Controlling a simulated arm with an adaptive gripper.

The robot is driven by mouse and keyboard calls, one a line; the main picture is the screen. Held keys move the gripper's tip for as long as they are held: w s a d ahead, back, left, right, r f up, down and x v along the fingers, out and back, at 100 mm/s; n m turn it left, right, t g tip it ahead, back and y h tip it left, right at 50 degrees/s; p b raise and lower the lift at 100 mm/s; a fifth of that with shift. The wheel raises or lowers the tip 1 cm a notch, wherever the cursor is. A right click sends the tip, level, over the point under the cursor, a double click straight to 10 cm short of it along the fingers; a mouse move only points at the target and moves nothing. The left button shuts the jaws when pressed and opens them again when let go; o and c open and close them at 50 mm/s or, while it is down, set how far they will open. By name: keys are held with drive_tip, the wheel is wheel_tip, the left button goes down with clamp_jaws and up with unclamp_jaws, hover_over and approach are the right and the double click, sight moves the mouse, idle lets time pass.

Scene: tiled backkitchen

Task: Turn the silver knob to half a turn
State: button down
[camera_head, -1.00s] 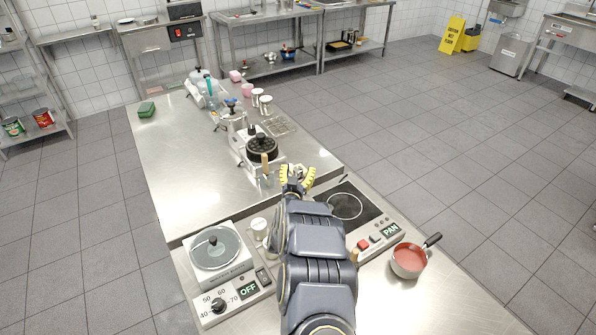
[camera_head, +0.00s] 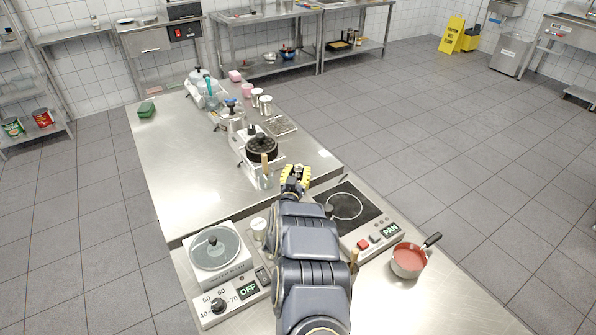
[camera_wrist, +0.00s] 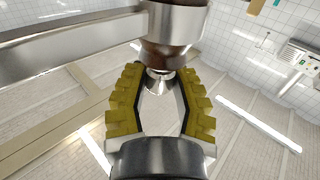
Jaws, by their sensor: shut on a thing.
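My gripper (camera_head: 295,178) has yellow ridged fingers and is at the end of my dark arm, near the front edge of the raised counter. In the wrist view its two fingers (camera_wrist: 160,85) stand on either side of a shiny silver piece, which looks like the silver knob (camera_wrist: 160,92), and are shut on it. A silver cylinder with a brown band (camera_wrist: 175,25) is just beyond the fingertips. In the head view the held piece is mostly hidden by my gripper, so how far it is turned cannot be told.
A black-topped appliance (camera_head: 261,149) stands behind my gripper.

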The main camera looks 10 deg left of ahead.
drive_tip(key=shift+a, duration=0.15)
drive_tip(key=m+h, duration=0.2)
drive_tip(key=h, duration=0.2)
drive_tip(key=shift+a+m, duration=0.1)
drive_tip(key=shift+m, duration=0.3)
drive_tip(key=shift+m+g+h, duration=0.6)
drive_tip(key=shift+m+h, duration=0.3)
drive_tip(key=shift+h, duration=0.5)
drive_tip(key=shift+m+g+h, duration=0.6)
drive_tip(key=shift+m+h, duration=0.3)
drive_tip(key=shift+h, duration=0.5)
drive_tip(key=shift+m+g+h, duration=0.3)
drive_tip(key=shift+m+h, duration=0.1)
drive_tip(key=shift+h, duration=0.1)
drive_tip(key=c, duration=0.8)
unclamp_jaws()
drive_tip(key=v, duration=0.7)
drive_tip(key=shift+s, duration=0.2)
